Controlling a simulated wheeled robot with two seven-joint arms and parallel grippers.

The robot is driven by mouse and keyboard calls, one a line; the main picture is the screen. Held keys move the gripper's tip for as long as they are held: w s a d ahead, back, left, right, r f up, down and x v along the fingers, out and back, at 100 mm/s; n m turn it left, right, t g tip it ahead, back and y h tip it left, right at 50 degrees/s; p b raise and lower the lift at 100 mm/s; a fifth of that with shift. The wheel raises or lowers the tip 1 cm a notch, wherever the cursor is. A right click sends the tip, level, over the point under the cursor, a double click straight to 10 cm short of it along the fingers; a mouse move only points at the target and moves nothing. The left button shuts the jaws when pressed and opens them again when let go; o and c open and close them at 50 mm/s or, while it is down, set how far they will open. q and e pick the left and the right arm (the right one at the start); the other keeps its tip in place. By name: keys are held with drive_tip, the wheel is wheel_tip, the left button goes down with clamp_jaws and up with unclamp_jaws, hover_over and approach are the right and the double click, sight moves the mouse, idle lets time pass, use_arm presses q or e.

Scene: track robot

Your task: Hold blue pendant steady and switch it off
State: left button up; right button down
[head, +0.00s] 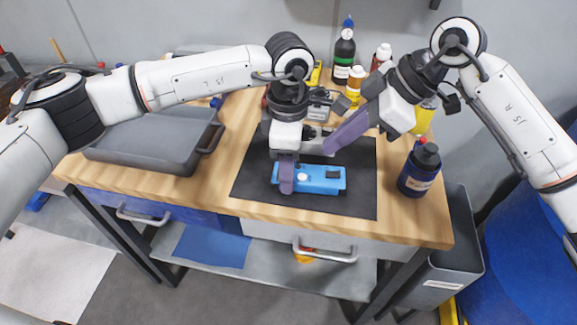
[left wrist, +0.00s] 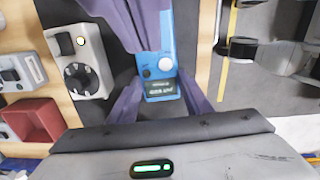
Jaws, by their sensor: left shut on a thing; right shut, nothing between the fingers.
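The blue pendant (head: 322,173) lies on the black mat at the front middle of the bench. My left gripper (head: 286,180) is shut on its left end, with a purple finger across it. In the left wrist view the pendant (left wrist: 161,45) lies between my left gripper's fingers (left wrist: 160,82). A pale round knob and a small dark label with light text show on it there. My right gripper (head: 331,149) is shut and empty, its purple fingers just behind the pendant. In the left wrist view its fingers (left wrist: 142,28) overlap the pendant; contact cannot be told.
A grey tray (head: 140,152) stands at the left of the bench. A dark blue bottle (head: 419,171) stands right of the mat (head: 350,207). Several bottles stand at the back. A grey device with a dial (left wrist: 77,63) lies beside the pendant. The mat's front is clear.

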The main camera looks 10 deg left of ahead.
idle(0.3)
use_arm(q)
drive_tip(key=o, duration=1.5)
